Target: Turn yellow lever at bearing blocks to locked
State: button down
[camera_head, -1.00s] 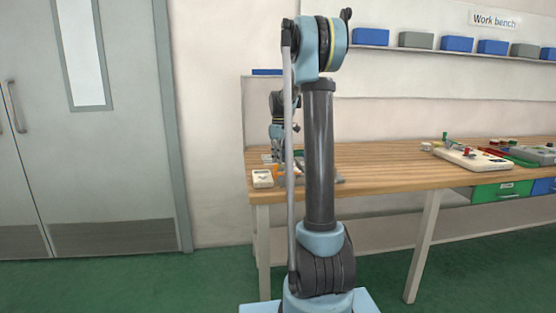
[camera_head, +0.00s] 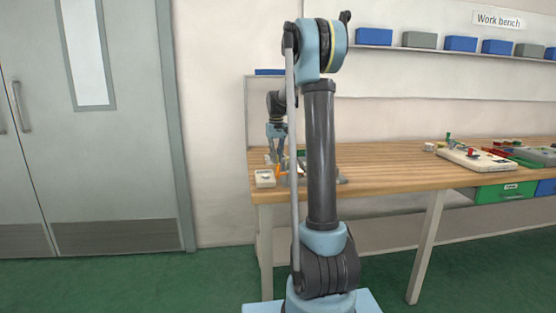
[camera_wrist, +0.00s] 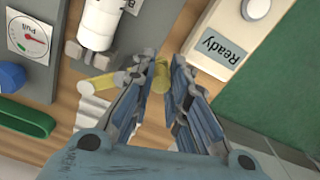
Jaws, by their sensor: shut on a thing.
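The yellow lever (camera_wrist: 97,84) shows in the wrist view as a pale yellow bar left of my fingers, with a round yellow end between the fingertips. My gripper (camera_wrist: 164,72) is shut on that yellow end. The bar runs towards a white and grey cylindrical fitting (camera_wrist: 98,25), likely part of the bearing blocks. The fingers hide part of the lever. In the head view my gripper (camera_head: 278,155) is low over the left end of the bench, partly behind my own arm. The lever's lock state cannot be read.
A pale box marked "Ready" (camera_wrist: 221,47) lies right of the fingers. A "Pull" dial (camera_wrist: 29,36), a blue knob (camera_wrist: 10,77) and a green loop handle (camera_wrist: 26,118) are at left. The wooden bench (camera_head: 390,165) has clear room in the middle.

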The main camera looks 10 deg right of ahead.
jog(key=m, duration=0.1)
jog(key=w+m, duration=0.1)
jog(key=m, duration=0.1)
jog(key=a+m, duration=0.1)
jog(key=shift+w, duration=0.3)
jog(key=shift+w+a+m, duration=0.1)
jog(key=shift+w+m, duration=0.25)
jog(key=shift+m, duration=0.65)
jog(key=shift+w+a+m, duration=0.1)
jog(key=shift+w+m, duration=0.25)
jog(key=shift+m, duration=0.65)
jog(key=c, duration=1.5)
grip_release()
notch_tip(320, 180, up, 12)
jog(key=shift+w, duration=0.1)
